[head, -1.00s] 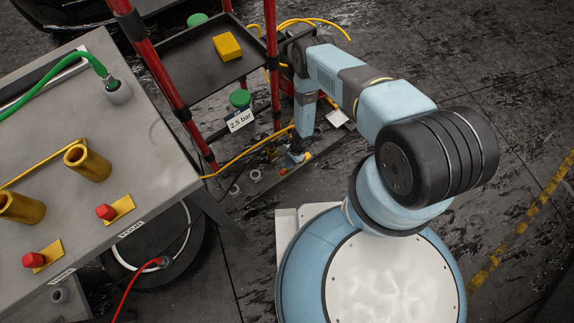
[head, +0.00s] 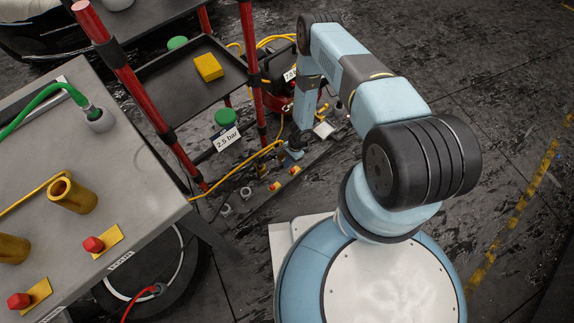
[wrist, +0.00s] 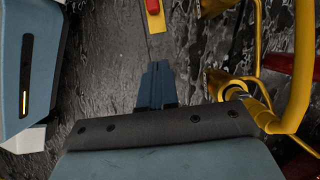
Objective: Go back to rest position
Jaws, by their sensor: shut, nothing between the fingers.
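My gripper (wrist: 156,88) is in the middle of the wrist view. Its two blue fingers are together with nothing between them, above the dark wet floor. In the head view, my arm reaches up from my base, bends, and its last part hangs down beside the cart. The gripper end (head: 294,152) is small and low there, near yellow hoses and small fittings, and its fingers are hard to make out.
A red-framed cart (head: 262,105) carries a yellow block (head: 208,67). A grey table (head: 150,190) with red buttons stands at left. Yellow pipes (wrist: 290,95) run close to the gripper's right. A red button on a yellow plate (wrist: 156,22) lies ahead. Open floor (head: 500,130) lies right.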

